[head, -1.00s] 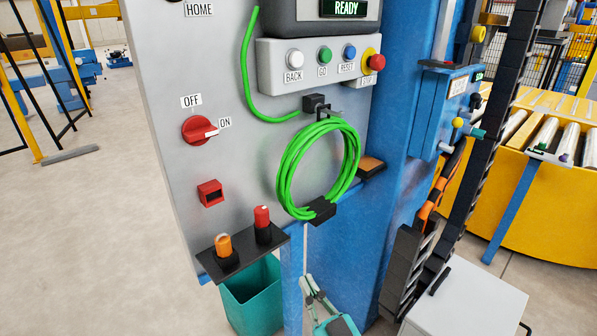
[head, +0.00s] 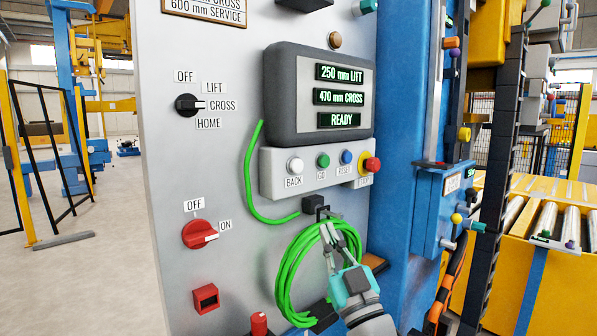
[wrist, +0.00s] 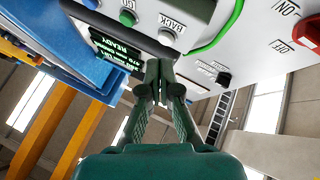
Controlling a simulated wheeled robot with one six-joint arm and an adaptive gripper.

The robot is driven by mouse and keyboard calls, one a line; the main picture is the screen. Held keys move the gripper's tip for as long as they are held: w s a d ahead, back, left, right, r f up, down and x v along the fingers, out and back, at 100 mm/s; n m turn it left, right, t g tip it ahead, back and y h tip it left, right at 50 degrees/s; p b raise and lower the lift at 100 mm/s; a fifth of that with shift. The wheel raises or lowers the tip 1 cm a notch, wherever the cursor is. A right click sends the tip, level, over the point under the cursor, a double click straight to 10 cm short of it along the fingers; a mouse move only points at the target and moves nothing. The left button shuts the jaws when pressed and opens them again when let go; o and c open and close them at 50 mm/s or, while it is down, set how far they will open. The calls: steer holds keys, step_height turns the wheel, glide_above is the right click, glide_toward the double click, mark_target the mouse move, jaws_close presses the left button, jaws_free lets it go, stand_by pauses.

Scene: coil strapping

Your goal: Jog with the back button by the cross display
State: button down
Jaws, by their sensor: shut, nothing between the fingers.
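The white BACK button (head: 295,166) is the leftmost on the grey button strip under the display; it also shows in the wrist view (wrist: 167,37), at the top. The cross display (head: 340,97) reads "470 mm CROSS", between "250 mm LIFT" and "READY". My gripper (head: 327,236) is in front of the green hose coil, below and right of the BACK button and apart from it. In the wrist view the fingers (wrist: 157,72) are together and hold nothing. The black selector knob (head: 187,104) points to CROSS.
Green GO (head: 323,160), blue RESET (head: 346,157) and red STOP (head: 371,164) sit beside BACK. The green hose (head: 287,270) hangs in a coil below the strip. A red switch (head: 198,235) points to ON. A blue column stands at the right.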

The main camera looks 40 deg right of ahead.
step_height(320, 180, up, 11)
steer(key=s+d+n+t, duration=0.1)
steer(key=d, duration=0.1)
steer(key=shift+s+d+f+t, duration=0.15)
steer(key=shift+s+t, duration=0.05)
steer(key=shift+t, duration=0.1)
glide_toward(300, 159)
steer(key=shift+w+d+r, duration=0.25)
steer(key=shift+w+r, duration=0.25)
steer(key=shift+r, duration=0.3)
steer(key=shift+w+d+r, duration=0.2)
steer(key=shift+w+r, duration=0.25)
steer(key=shift+r, duration=0.35)
steer(key=shift+w+d+r, duration=0.25)
steer(key=shift+w+r, duration=0.25)
steer(key=shift+r, duration=0.3)
steer(key=shift+w, duration=0.15)
steer(key=shift+w, duration=0.3)
steer(key=shift+w, duration=0.5)
steer(key=shift+s, duration=0.15)
stand_by(0.6)
steer(key=shift+s, duration=0.75)
